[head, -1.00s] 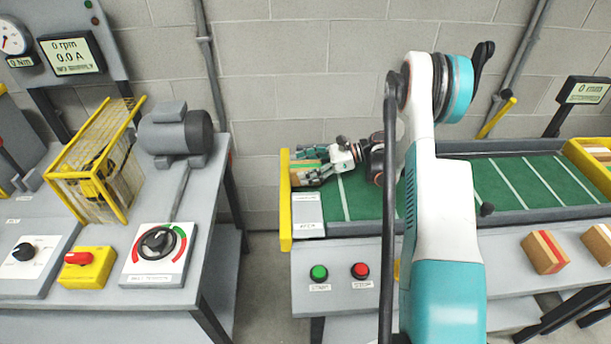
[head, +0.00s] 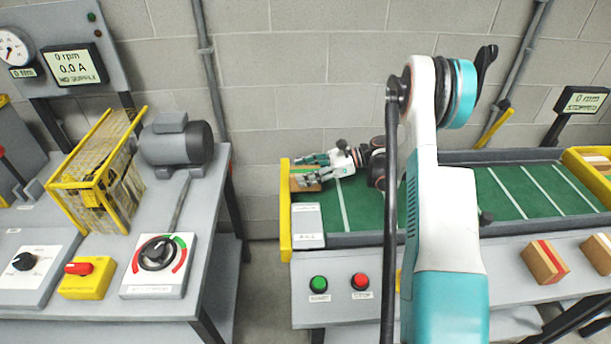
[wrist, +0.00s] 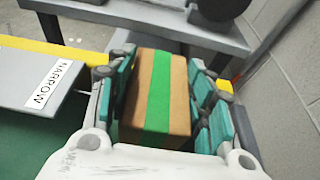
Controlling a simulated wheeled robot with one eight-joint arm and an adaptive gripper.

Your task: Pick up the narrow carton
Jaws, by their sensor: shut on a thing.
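The narrow carton (wrist: 155,95) is brown with a green stripe and lies between the finger pads in the wrist view. My gripper (wrist: 160,90) is shut on it, with the teal pads along both its sides. In the head view my gripper (head: 312,168) is at the left end of the green conveyor, and the carton (head: 309,187) shows only partly under the fingers. I cannot tell how far it is above the belt. A label reading NARROW (wrist: 54,84) is on the grey plate left of the carton in the wrist view.
The green belt (head: 365,205) is clear to the right of my gripper. A yellow end plate (head: 286,215) stands close on its left. Two striped cartons (head: 545,262) (head: 600,252) sit at the front right. A bench with a motor (head: 176,143) is at left.

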